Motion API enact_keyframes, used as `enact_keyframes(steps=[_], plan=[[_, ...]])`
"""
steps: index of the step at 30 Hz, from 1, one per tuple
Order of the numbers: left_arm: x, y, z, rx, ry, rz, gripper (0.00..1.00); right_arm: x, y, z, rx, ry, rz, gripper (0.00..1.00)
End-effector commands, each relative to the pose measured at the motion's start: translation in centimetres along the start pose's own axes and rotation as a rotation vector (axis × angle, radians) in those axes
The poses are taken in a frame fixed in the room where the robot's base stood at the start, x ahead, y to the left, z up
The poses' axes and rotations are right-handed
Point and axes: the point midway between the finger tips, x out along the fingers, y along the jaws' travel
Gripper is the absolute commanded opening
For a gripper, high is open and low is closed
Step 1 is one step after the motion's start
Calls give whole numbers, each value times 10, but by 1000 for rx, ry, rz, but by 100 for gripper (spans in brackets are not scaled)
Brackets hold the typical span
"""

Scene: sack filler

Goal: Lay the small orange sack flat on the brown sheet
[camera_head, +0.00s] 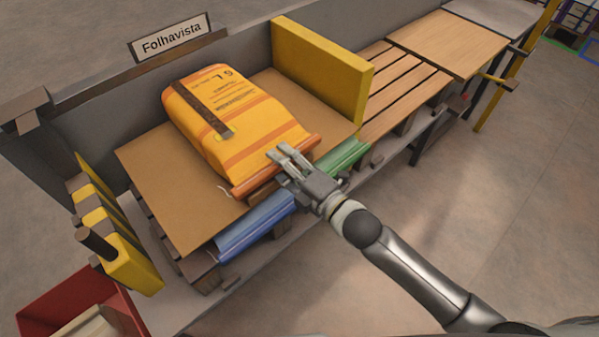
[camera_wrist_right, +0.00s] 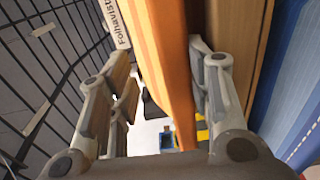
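The orange sack (camera_head: 245,115), with printing and a dark strip across its top, lies on the brown sheet (camera_head: 165,185). Its banded end with a dark orange hem points to the near side, by the sheet's front edge. My right gripper (camera_head: 280,153) is at this near end. In the right wrist view, the sack's edge (camera_wrist_right: 172,60) shows between the spread fingers (camera_wrist_right: 165,100), closer to the right one. The fingers do not look closed on it. The sack hides the middle of the sheet. My left gripper is not in view.
A yellow block (camera_head: 318,70) stands behind the sack to the right. Blue (camera_head: 255,225) and green (camera_head: 343,158) bundles lie along the front edge. Slatted wood (camera_head: 403,85) continues right. Yellow parts (camera_head: 130,262) and a red bin (camera_head: 70,300) are at left; a "Folhavista" sign (camera_head: 171,39) is behind.

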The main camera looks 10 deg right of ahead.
Motion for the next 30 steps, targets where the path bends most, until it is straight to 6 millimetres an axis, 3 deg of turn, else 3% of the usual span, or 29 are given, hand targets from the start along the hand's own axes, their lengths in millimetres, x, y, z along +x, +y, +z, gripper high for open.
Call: enact_keyframes(steps=[15,21,30], plan=[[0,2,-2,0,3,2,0,-90,1,0,0,2,5,44],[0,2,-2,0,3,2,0,-108,2,0,0,2,6,44],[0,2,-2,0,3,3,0,-112,3,0,-1,2,8,44]])
